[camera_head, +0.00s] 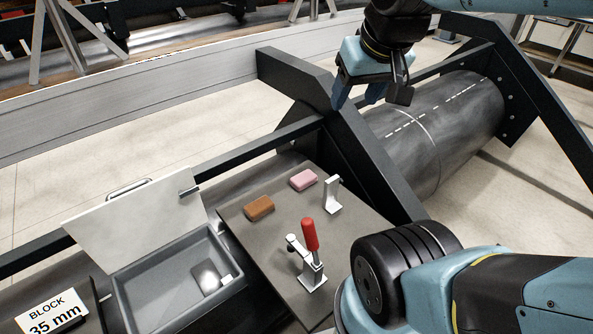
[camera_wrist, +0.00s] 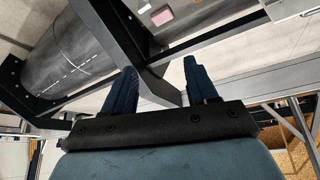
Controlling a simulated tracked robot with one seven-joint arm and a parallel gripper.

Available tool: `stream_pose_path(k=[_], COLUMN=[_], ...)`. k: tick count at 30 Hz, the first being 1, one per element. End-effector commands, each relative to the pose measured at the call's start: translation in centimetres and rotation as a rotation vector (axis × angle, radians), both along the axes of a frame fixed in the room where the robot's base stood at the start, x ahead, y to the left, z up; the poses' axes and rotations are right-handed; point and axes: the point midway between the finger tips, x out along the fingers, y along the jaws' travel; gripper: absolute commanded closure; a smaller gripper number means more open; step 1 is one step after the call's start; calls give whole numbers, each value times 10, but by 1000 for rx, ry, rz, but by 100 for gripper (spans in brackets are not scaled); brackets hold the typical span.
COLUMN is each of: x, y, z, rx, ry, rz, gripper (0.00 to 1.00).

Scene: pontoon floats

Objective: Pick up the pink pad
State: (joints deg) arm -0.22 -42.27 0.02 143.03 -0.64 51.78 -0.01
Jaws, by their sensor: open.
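The pink pad (camera_head: 303,180) is a small rounded block lying on a dark grey plate (camera_head: 268,247) near its back edge. It also shows small at the top of the wrist view (camera_wrist: 162,16). My gripper (camera_head: 357,100) is open and empty, raised above and behind the plate, over the dark frame. In the wrist view its two fingers (camera_wrist: 159,88) are apart with nothing between them. The pad is well away from the fingers.
A brown block (camera_head: 259,208) lies left of the pad, and a metal bracket (camera_head: 333,195) stands to its right. A red-handled clamp (camera_head: 311,235) stands nearer the front. An open grey box (camera_head: 170,285) is at left. A black cylinder (camera_head: 437,130) lies behind the dark frame (camera_head: 363,165).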

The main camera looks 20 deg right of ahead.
Motion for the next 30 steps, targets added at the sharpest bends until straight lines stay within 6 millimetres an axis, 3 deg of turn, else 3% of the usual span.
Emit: stream_pose_path(k=[9,30], x=[33,126], y=[-12,-19], z=[-31,-127], rx=[-163,-650], ry=[187,632], rz=[103,470], gripper=[12,11])
